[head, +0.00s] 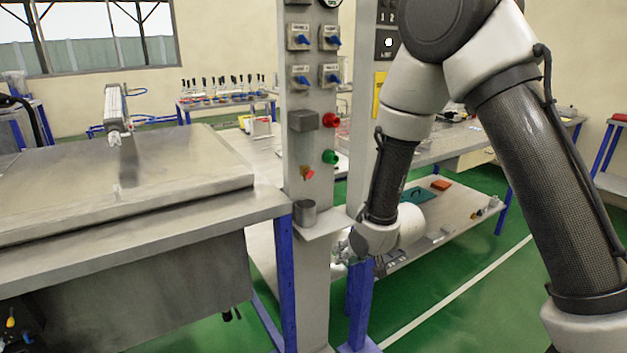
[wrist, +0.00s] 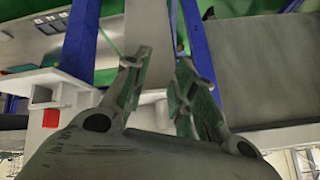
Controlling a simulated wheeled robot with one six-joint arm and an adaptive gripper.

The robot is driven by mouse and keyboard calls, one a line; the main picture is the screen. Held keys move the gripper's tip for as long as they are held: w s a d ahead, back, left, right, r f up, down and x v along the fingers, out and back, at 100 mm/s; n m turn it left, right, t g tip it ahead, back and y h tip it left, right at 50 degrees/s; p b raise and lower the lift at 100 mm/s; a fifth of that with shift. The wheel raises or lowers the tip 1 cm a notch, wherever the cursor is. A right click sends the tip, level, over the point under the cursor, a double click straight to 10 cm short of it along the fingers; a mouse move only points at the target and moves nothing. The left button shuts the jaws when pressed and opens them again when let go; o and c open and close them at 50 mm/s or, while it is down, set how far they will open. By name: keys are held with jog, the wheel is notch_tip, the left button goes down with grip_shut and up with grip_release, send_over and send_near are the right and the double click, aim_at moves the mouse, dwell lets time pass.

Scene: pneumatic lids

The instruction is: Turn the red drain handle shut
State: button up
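I cannot make out a red drain handle for certain.
The grey column (head: 318,85) carries blue switches, a red button (head: 332,120) and a green button (head: 330,157). A grey lidded bench (head: 130,190) fills the left. A low shelf (head: 450,225) is behind my arm.

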jog(key=w+a+r+m+t+y, duration=0.1)
jog(key=w+a+r+t, duration=0.1)
jog(key=w+a, duration=0.1)
jog(key=m+t+y, duration=0.3)
jog(key=t+y, duration=0.1)
jog(key=t, duration=0.2)
send_near(310, 174)
jog(key=x, duration=0.8)
jog(key=shift+f, duration=0.35)
jog(key=shift+s, duration=0.1)
grip_shut()
